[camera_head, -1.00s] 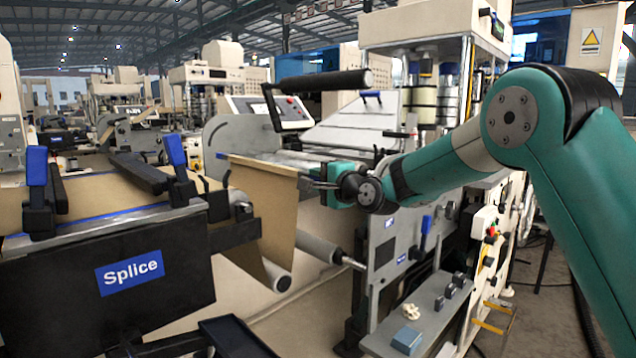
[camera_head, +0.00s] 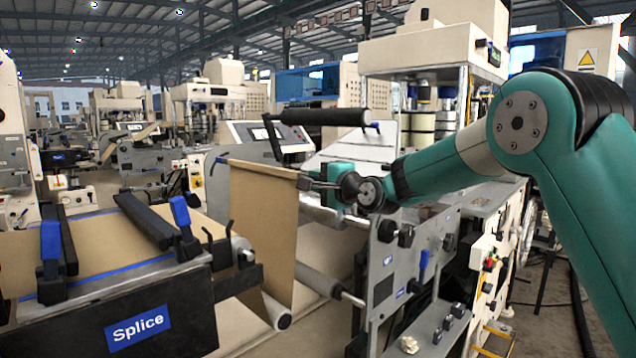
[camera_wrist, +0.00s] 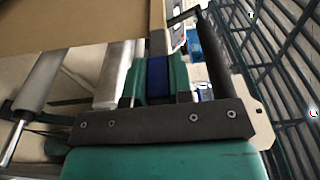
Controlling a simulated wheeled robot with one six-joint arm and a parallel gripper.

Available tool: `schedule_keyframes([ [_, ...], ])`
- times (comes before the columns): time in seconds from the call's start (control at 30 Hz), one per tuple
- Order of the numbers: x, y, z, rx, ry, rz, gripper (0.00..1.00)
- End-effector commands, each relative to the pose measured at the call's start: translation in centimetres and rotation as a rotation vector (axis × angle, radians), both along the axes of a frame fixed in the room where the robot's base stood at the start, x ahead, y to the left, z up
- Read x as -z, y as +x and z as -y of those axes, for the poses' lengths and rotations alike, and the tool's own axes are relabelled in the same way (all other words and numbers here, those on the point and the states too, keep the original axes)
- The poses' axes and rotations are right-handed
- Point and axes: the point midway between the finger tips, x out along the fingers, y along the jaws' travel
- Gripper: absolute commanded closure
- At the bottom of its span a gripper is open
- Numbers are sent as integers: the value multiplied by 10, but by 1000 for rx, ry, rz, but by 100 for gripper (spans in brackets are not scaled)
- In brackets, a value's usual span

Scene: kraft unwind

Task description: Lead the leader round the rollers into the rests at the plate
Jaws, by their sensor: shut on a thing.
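The leader is a brown kraft sheet (camera_head: 262,225) that hangs upright from a thin bar along its top edge, down to the lower roller (camera_head: 272,310). My gripper (camera_head: 312,184) is at the right end of that top edge, above the rollers. In the wrist view my gripper (camera_wrist: 157,80) is shut on a blue piece at the leader's end, and the brown sheet (camera_wrist: 80,25) spreads to the upper left. A second roller (camera_head: 325,283) is right of the first. The splice plate (camera_head: 120,278) is at the left. I cannot make out the rests clearly.
Black clamp bars with blue handles (camera_head: 180,212) stand on the splice table. A black padded bar (camera_head: 322,117) and a control panel (camera_head: 282,135) are behind the leader. A grey side plate with knobs (camera_head: 385,265) stands right of the rollers.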

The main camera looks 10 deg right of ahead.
Motion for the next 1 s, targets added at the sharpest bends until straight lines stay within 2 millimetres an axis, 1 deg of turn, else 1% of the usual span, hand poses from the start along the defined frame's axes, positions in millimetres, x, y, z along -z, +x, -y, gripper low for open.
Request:
schedule_keyframes([
  [0.27, -2, 0, 0, 0, 0, 2, 100],
  [0.37, -10, 1, 2, 1, 0, 2, 100],
  [0.6, -38, 5, 7, 2, 0, 3, 100],
  [0.73, -50, 6, 10, 1, 0, 2, 100],
  [1.0, -50, 7, 11, 0, 0, 1, 100],
])
